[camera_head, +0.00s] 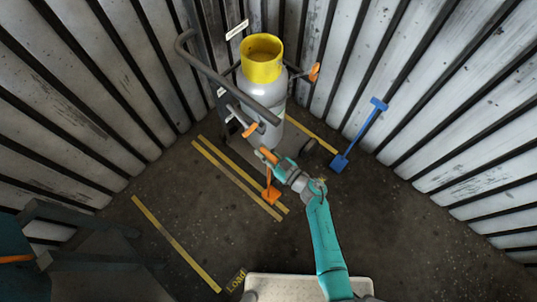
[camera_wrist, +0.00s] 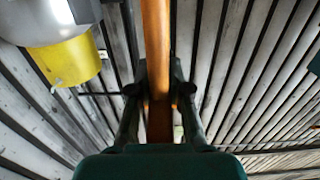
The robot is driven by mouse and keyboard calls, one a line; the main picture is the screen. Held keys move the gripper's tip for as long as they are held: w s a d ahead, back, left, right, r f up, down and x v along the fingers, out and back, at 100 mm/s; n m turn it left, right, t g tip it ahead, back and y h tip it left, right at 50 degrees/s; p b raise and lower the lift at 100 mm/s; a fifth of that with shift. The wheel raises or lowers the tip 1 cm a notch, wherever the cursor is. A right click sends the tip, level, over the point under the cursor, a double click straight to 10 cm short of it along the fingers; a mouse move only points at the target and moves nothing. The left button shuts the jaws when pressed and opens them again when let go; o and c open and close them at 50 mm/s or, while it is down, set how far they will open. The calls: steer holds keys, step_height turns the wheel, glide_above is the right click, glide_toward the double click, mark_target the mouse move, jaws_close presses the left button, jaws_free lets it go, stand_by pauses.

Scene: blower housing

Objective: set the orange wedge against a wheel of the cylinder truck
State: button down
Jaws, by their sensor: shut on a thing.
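The orange wedge (camera_head: 271,196) hangs from or stands under my gripper (camera_head: 270,164), near the yellow floor lines; I cannot tell whether it touches the floor. My gripper is shut on its orange shaft (camera_wrist: 157,40), which runs between the fingers in the wrist view. The cylinder truck (camera_head: 258,107) stands in the corner with a grey cylinder and yellow collar (camera_head: 262,70). A dark wheel (camera_head: 307,148) shows at its right, apart from the wedge. The truck's left wheel is not clearly visible behind my gripper. The collar also shows in the wrist view (camera_wrist: 66,62).
A blue long-handled shovel (camera_head: 358,138) leans on the right corrugated wall (camera_head: 440,110). Another yellow line (camera_head: 175,243) crosses the dark floor at left. Dark equipment (camera_head: 75,240) stands at lower left. Floor at right is clear.

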steer(key=shift+w+a+f, duration=0.15)
steer(key=shift+w+a, duration=0.35)
steer(key=shift+a, duration=0.05)
steer(key=shift+w+d, duration=0.1)
steer(key=shift+w+d+f, duration=0.4)
steer(key=shift+w+d, duration=0.05)
steer(key=shift+w, duration=0.15)
steer(key=shift+w+d+f, duration=0.35)
steer(key=shift+w+d, duration=0.1)
steer(key=shift+w, duration=0.1)
steer(key=c, duration=1)
jaws_free()
steer(key=shift+f, duration=0.1)
steer(key=shift+s+d, duration=0.1)
